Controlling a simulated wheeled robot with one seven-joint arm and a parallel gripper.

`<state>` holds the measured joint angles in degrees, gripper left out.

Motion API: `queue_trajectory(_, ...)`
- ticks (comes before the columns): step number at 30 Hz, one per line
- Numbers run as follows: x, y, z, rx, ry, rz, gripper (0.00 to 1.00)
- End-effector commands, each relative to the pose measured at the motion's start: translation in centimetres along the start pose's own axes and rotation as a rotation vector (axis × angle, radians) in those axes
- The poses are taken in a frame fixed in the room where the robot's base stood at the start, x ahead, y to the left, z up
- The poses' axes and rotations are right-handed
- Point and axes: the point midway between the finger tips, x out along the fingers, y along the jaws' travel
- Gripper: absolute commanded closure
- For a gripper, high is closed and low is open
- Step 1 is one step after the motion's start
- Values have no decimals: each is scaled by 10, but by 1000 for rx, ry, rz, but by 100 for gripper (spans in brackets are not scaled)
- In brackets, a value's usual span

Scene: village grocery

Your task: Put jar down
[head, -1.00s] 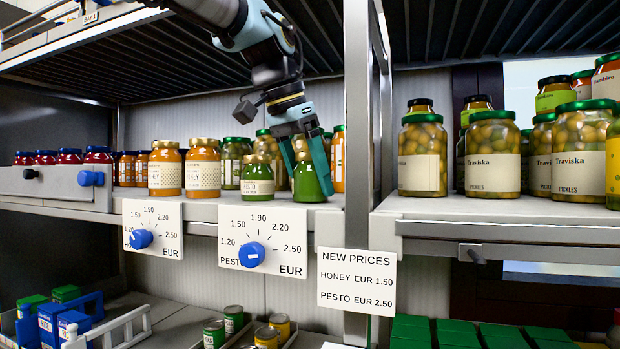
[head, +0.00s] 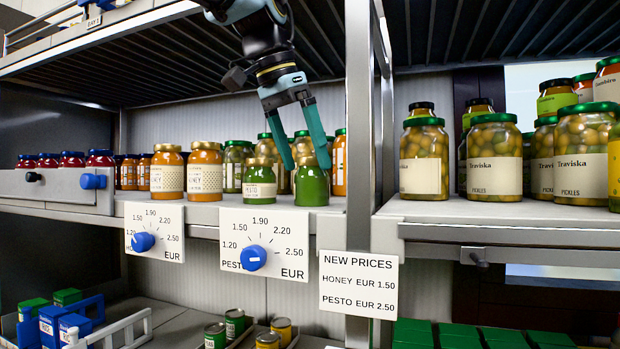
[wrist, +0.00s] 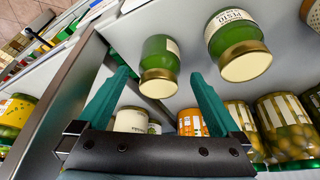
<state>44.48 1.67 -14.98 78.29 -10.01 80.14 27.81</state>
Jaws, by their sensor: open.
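A green pesto jar (head: 311,186) with a gold lid stands upright on the shelf, near the post at the shelf's right end. Its label is turned away from the head view; in the wrist view the jar (wrist: 160,60) shows part of a label. My gripper (head: 309,166) is open and empty, its fingertips around lid height above the jar. In the wrist view, my gripper's two fingers (wrist: 160,80) are spread with the jar between and beyond them. A second pesto jar (head: 259,184), label facing out, stands just left of it and also shows in the wrist view (wrist: 238,47).
Honey jars (head: 205,174) stand further left, and more jars stand behind the pesto. A metal post (head: 359,150) rises close on the right. Price dials (head: 254,258) hang on the shelf edge. A price sign (head: 358,284) reads honey 1.50, pesto 2.50.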

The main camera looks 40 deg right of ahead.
Motion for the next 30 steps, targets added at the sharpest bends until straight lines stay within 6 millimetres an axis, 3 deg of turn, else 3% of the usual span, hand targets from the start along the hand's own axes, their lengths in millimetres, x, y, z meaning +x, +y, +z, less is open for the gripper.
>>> queue_trajectory(6, -45, 0, -1, 1, 3, -1, 0)
queue_trajectory(12, -65, 0, 0, 1, 1, 0, 0)
queue_trajectory(30, -69, 0, 0, 1, 0, 1, 0)
